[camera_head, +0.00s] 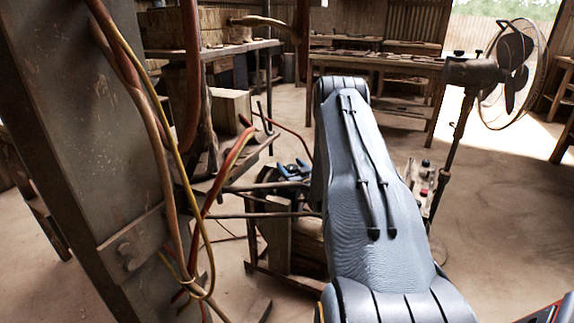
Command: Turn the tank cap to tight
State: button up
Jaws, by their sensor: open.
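My own grey arm fills the middle and right of the head view and hides much of what lies behind it. I cannot make out my gripper's jaws or fingertips. The tank cap cannot be made out either. A machine with a dark frame and long rods (265,214) stands left of my arm, partly covered by it. A small blue and dark part (292,170) shows on top of it, close to my arm; it is too small to tell what it is.
A thick metal post (75,150) with hanging cables and hoses (185,200) stands close at left. A standing fan (512,62) is at right. Wooden tables (385,66) stand behind. Bare floor (490,220) is clear at right.

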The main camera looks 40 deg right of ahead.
jog(key=shift+x, duration=1.15)
jog(key=shift+a, duration=0.1)
jog(key=c, duration=1.1)
jog(key=shift+o, duration=0.2)
jog(key=shift+m+h, duration=0.5)
jog(key=shift+h, duration=0.2)
jog(key=shift+s+d+m+g+h, duration=0.1)
jog(key=shift+d+m+g+h, duration=0.15)
jog(key=shift+m+g+h, duration=0.35)
jog(key=shift+d+m+g+h, duration=0.25)
jog(key=shift+m+h, duration=0.15)
jog(key=shift+h, duration=0.5)
jog(key=o, duration=1.1)
jog(key=shift+c, duration=0.2)
